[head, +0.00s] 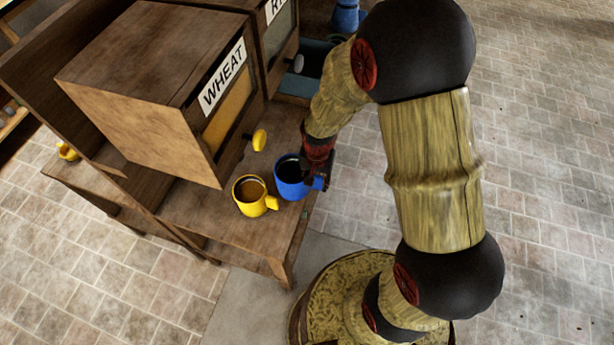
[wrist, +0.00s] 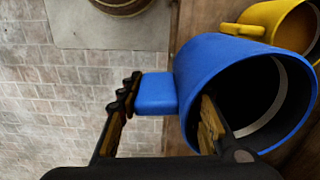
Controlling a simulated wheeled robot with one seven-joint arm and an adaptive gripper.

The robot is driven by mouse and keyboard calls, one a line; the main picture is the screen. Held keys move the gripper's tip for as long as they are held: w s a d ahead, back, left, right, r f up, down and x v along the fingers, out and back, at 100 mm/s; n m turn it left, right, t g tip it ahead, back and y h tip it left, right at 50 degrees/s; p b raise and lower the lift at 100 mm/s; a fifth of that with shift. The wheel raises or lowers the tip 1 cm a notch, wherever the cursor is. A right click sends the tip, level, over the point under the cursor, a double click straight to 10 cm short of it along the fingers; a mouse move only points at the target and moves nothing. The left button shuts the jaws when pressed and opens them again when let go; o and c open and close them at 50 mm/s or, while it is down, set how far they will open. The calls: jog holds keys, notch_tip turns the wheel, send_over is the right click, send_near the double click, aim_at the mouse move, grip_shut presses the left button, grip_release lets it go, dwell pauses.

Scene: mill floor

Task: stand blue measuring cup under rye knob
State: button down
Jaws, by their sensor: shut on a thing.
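The blue measuring cup (head: 290,184) is upright at the bench's front edge, just right of a yellow cup. My gripper (head: 317,178) is at its right side, on the handle side. In the wrist view my gripper (wrist: 168,108) is shut on the blue cup (wrist: 215,62), with one finger at the mouth and the other beyond the handle. I cannot tell whether the cup touches the bench. The rye bin (head: 279,38), its label partly cut off, stands behind the wheat bin. Its pale grey knob (head: 298,63) sticks out from the front.
The yellow cup (head: 248,196), with brown contents, stands close beside the blue cup; it also shows in the wrist view (wrist: 270,22). The wheat bin (head: 150,85) has a yellow knob (head: 259,140). A blue-grey container (head: 296,86) and a blue vessel (head: 346,17) are farther back. Floor on the right is clear.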

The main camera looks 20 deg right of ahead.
jog(key=w+f, duration=0.4)
jog(key=w, duration=0.1)
jog(key=w+d+f, duration=0.1)
jog(key=w+f, duration=0.1)
jog(key=shift+w+d+f+b, duration=0.1)
jog(key=shift+w+f+b, duration=0.2)
jog(key=shift+w+b, duration=0.1)
jog(key=shift+w+d+f, duration=0.1)
jog(key=shift+w+f, duration=0.15)
jog(key=shift+f, duration=0.65)
jog(key=shift+w+f, duration=0.2)
jog(key=shift+f, duration=0.7)
jog(key=shift+f+b, duration=0.25)
jog(key=shift+b, duration=0.05)
jog(key=c, duration=1.3)
grip_release()
jog(key=shift+s, duration=0.1)
jog(key=shift+o, duration=0.4)
jog(key=shift+r, duration=0.1)
